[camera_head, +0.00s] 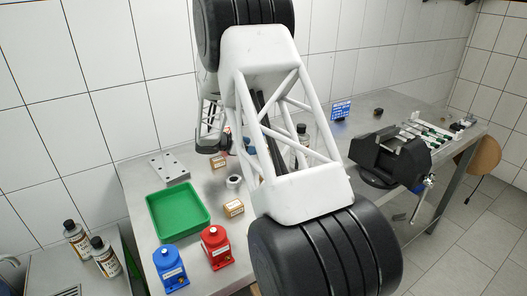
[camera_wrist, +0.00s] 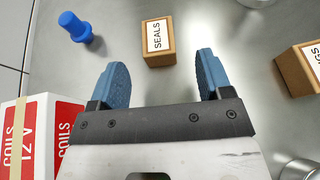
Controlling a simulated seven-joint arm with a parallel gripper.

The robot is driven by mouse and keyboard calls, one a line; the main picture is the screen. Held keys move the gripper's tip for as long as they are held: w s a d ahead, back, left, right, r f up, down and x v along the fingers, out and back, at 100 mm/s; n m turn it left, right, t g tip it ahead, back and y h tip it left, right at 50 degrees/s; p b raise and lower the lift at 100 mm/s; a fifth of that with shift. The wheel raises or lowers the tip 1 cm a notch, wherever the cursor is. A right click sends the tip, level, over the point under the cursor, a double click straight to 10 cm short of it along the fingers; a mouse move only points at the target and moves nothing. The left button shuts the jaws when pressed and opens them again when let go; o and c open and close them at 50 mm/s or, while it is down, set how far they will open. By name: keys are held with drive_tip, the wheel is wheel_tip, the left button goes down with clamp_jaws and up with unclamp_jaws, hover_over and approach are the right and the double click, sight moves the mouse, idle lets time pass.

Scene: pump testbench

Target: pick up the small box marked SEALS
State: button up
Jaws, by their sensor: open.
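The small brown box marked SEALS (camera_wrist: 158,44) stands on the grey metal bench in the wrist view, its white label facing up. My gripper (camera_wrist: 162,60) is open, with its two blue fingers apart and nothing between them. The box lies just beyond the fingertips, roughly centred between them, and does not appear to be touched. In the head view my gripper (camera_head: 212,143) is small and partly hidden by my arm. Two small brown boxes show there, one close by the gripper (camera_head: 218,162) and one nearer the camera (camera_head: 234,208); their labels are too small to read.
In the wrist view a blue plug-shaped part (camera_wrist: 76,27) is left of the box, another labelled box (camera_wrist: 300,68) right, and a red-and-white COILS box (camera_wrist: 40,130) lower left. A green tray (camera_head: 178,211), red unit (camera_head: 216,248) and vise (camera_head: 390,155) stand on the bench.

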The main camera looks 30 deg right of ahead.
drive_tip(key=shift+x, duration=2.55)
drive_tip(key=shift+w, duration=0.15)
drive_tip(key=c, duration=1)
drive_tip(key=shift+r, duration=5)
